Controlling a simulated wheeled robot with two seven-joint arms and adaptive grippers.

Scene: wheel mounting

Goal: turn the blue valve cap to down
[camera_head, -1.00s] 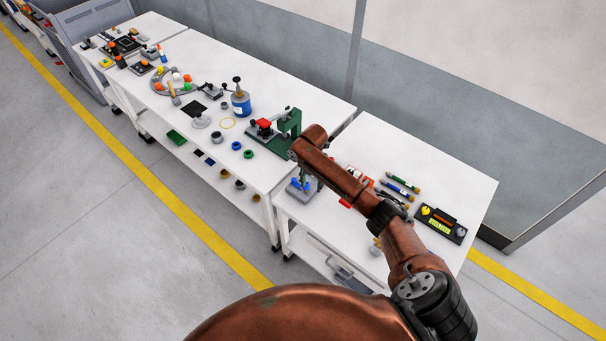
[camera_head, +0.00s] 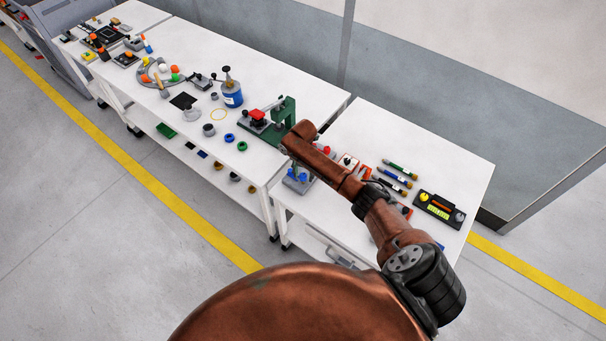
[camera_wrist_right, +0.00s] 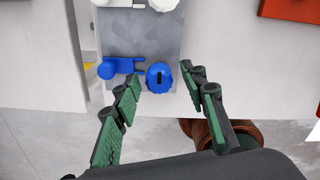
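A grey block (camera_head: 299,186) with blue parts stands at the left of the right-hand white table, partly behind my right arm. In the right wrist view the grey plate (camera_wrist_right: 140,35) carries a rounded blue cap (camera_wrist_right: 159,77) with a dark slot pointing up and down the picture. Left of it is a second blue piece (camera_wrist_right: 107,69) with two prongs. My right gripper (camera_wrist_right: 160,80) is open, its green-padded fingers on either side of the blue cap. A small gap shows at the right finger; I cannot tell if the left touches. My left gripper is out of view.
A green press-like fixture (camera_head: 284,112) stands behind on the longer table. Several pens (camera_head: 394,180) and a black panel (camera_head: 440,209) with a yellow knob lie right of my arm. An orange-red object (camera_wrist_right: 289,9) is at upper right in the wrist view.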

